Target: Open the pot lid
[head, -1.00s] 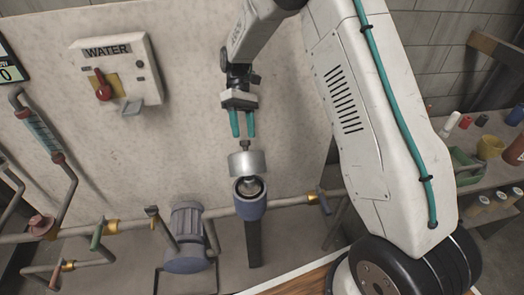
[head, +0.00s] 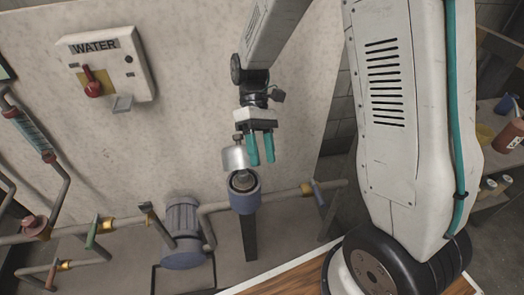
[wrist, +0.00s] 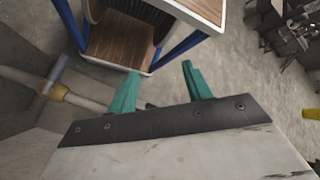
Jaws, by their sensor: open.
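The silver pot lid (head: 235,158), with a small knob on top, shows in the head view just above and behind the rim of the blue-grey pot (head: 245,203). The pot's dark round mouth is visible with a metal part inside. I cannot tell whether the lid touches the pot. My gripper (head: 262,161) points down with its two teal fingers apart, just right of the lid in the picture, with nothing between them. In the wrist view the fingers (wrist: 160,88) are also apart and empty, and neither pot nor lid shows there.
A pipe (head: 285,195) with valves runs behind the pot. A grey motor (head: 182,230) stands to its left. A white WATER box (head: 105,68) with a red handle is on the wall panel. In the wrist view, a wood-topped cart (wrist: 118,42) with blue legs stands near the fingers.

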